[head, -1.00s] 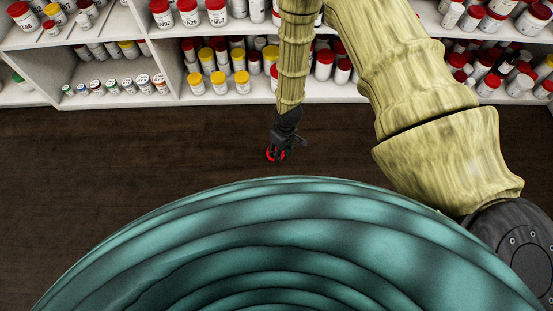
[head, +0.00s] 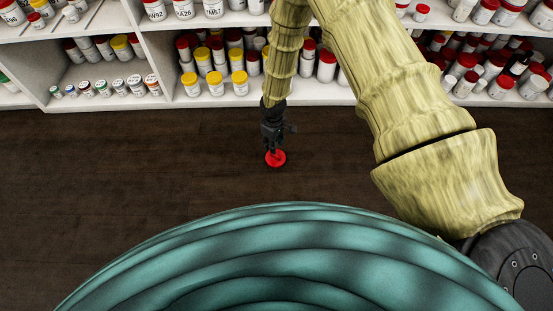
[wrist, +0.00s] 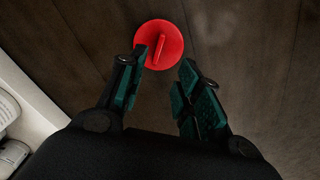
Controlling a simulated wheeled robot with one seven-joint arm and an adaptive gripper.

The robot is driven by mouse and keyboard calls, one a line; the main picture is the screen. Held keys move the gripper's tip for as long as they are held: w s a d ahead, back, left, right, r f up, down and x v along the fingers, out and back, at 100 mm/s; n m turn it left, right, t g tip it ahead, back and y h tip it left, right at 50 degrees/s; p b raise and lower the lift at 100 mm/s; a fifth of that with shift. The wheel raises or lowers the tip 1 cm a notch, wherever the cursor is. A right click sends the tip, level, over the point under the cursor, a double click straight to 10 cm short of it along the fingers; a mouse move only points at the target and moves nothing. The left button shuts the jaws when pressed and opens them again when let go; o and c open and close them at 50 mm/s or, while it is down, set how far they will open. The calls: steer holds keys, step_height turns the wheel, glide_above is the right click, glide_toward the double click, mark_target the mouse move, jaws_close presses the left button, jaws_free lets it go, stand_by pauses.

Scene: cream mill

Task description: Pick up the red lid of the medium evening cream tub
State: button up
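The red lid (head: 275,158) is a round disc on the dark wooden floor. In the wrist view the red lid (wrist: 159,45) lies flat with a raised bar across its top. My gripper (head: 273,147) is just above or beside the lid in the head view. In the wrist view my gripper (wrist: 163,82) is open, with a clear gap between its teal-padded fingers. The left finger's tip overlaps the near edge of the lid; the right finger is off to the lid's right. I cannot tell whether either finger touches it.
White shelves (head: 205,101) full of white tubs with red and yellow lids stand behind my gripper. A shelf edge (wrist: 30,105) with tubs shows at the left of the wrist view. The dark floor (head: 130,165) around the lid is clear.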

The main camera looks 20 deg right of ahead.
mark_target(276, 155)
step_height(276, 155, down, 3)
steer(key=shift+r+b, duration=0.1)
steer(key=shift+b, duration=0.3)
steer(key=shift+s+d+f+b, duration=0.1)
steer(key=shift+d+f+b, duration=0.1)
steer(key=shift+f+b, duration=0.9)
steer(key=shift+d+f+b, duration=0.15)
steer(key=shift+f+b, duration=0.55)
steer(key=shift+f, duration=0.8)
jaws_close()
